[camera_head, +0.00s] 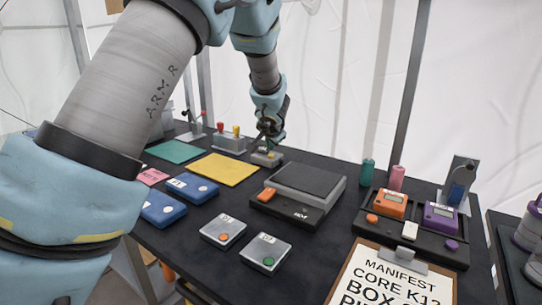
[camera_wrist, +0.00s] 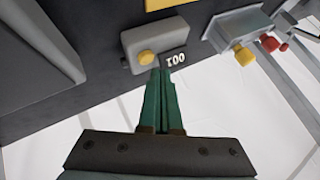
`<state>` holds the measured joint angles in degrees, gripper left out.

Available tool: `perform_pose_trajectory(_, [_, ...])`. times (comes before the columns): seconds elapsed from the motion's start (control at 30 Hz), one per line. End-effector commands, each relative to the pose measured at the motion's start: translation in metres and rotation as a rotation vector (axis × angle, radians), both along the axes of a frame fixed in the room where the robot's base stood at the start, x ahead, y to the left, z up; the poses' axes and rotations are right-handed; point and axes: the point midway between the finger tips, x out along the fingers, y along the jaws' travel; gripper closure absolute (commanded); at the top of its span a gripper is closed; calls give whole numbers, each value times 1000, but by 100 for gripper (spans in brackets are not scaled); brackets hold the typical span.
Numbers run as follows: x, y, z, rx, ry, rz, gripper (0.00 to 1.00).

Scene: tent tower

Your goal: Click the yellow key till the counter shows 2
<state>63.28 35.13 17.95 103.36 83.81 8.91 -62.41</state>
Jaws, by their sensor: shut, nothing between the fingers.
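The yellow key (camera_wrist: 147,58) is a round button on a small grey box (camera_wrist: 130,47) in the wrist view. In the head view my gripper (camera_head: 268,141) is just above the small box (camera_head: 262,160) at the table's back; the counter is not readable there.
A grey box with red and yellow knobs (camera_head: 230,140) stands left of the small box. A yellow mat (camera_head: 222,169) and a scale (camera_head: 305,185) lie nearer. Blue boxes (camera_head: 163,208), grey button boxes (camera_head: 223,231) and orange and purple devices (camera_head: 391,203) occupy the front and right.

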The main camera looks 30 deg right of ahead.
Motion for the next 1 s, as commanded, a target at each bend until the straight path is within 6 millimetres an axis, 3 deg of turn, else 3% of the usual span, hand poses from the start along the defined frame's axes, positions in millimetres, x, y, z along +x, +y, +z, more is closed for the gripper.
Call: perform_pose_trajectory(1.0, [0, 0, -9, -1, -1, 1, 100])
